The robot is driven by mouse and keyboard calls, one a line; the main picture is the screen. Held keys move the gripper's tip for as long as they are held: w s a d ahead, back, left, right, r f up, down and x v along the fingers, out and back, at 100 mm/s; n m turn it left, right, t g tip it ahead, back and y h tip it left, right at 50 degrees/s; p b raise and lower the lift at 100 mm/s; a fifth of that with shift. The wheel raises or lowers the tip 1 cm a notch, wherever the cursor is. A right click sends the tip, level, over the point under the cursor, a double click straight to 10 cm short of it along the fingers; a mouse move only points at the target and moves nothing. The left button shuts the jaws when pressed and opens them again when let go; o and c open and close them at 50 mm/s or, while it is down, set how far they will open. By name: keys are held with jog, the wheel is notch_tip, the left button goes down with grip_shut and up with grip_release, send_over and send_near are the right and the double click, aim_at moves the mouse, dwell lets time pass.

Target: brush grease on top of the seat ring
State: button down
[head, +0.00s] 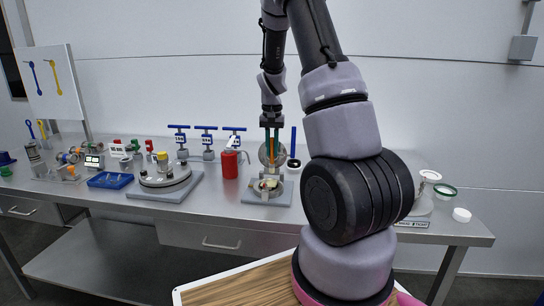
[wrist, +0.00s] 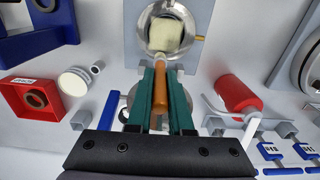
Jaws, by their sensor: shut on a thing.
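My gripper (wrist: 161,76) has teal fingers shut on the orange handle of a brush (wrist: 161,88). The brush's pale, blocky bristle head (wrist: 167,34) shows over the round metal seat (wrist: 146,44) in the wrist view and hides much of its middle. I cannot tell whether the bristles touch the seat ring, and no grease can be made out on it. In the head view my gripper (head: 270,150) points down above the open metal body (head: 262,190) on its grey plate (head: 282,200). A round metal disc stands upright behind the fingers.
A red can (head: 230,164) stands just left of the plate. A greased-looking round fixture (head: 165,178) and a blue tray (head: 110,180) lie further left. Blue-handled valves (head: 207,140) stand behind. A green ring (head: 445,189) and white cup (head: 461,215) are at the right.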

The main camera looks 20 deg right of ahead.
aim_at(272, 138)
jog(key=shift+w+r, duration=0.1)
jog(key=shift+r, duration=2.6)
